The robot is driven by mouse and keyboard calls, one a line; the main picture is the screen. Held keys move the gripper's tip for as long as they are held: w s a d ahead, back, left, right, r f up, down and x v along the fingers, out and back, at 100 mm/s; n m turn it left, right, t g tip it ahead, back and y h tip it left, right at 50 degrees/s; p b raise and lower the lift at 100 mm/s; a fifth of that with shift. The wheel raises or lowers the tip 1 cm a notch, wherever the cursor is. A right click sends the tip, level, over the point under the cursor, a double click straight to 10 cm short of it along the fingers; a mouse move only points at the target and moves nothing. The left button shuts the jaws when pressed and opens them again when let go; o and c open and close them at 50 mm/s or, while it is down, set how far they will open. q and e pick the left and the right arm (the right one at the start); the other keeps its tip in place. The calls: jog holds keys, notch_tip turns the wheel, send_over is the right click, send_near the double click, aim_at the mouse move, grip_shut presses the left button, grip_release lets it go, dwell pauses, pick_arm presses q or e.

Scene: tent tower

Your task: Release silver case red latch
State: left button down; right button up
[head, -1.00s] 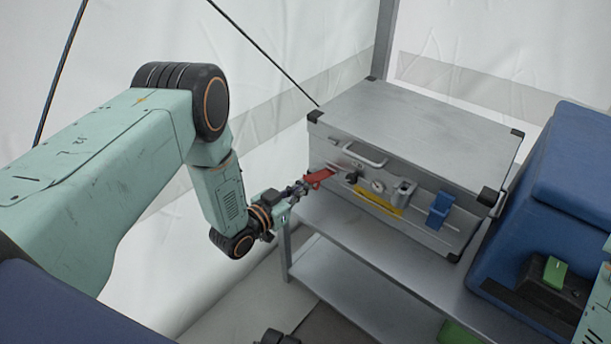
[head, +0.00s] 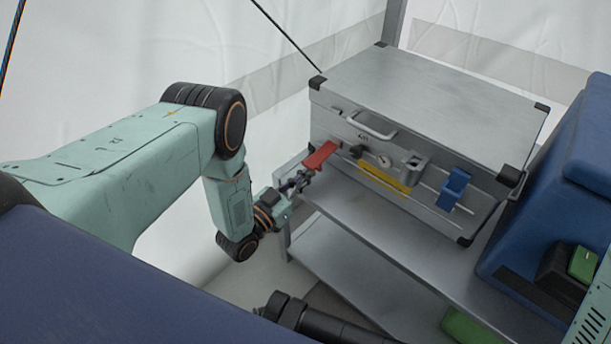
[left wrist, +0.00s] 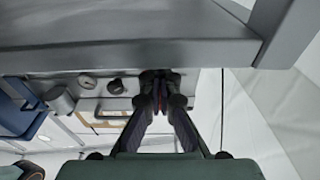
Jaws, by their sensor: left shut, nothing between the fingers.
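The silver case (head: 440,90) stands closed on a grey metal shelf. Its red latch (head: 321,154) is at the left end of the front face and sticks out from it. A blue latch (head: 453,188) is at the right end of that face. My left gripper (head: 306,180) is shut and empty, just below and in front of the red latch. I cannot tell whether it touches it. In the left wrist view the shut fingertips (left wrist: 160,84) are close to the case front, with the red latch mostly hidden behind them. My right gripper is not in view.
The metal shelf (head: 350,221) has a front edge close to my left gripper. The case front carries a handle (head: 372,125), knobs and a yellow strip (head: 384,179). A large blue case (head: 548,190) stands close on the right. White tent wall is behind.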

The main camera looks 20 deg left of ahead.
pick_arm(q)
jog(key=shift+w+d, duration=0.3)
jog(key=shift+w, duration=0.15)
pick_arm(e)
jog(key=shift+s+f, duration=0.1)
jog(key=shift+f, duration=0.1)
pick_arm(q)
jog(key=s, duration=0.1)
jog(key=s+a+f, duration=0.1)
jog(key=s, duration=0.1)
jog(key=shift+a+f, duration=0.1)
jog(key=shift+a, duration=0.05)
jog(key=shift+r+v, duration=0.15)
jog(key=shift+v, duration=1.1)
jog(key=shift+r+v, duration=0.15)
jog(key=shift+v, duration=1.15)
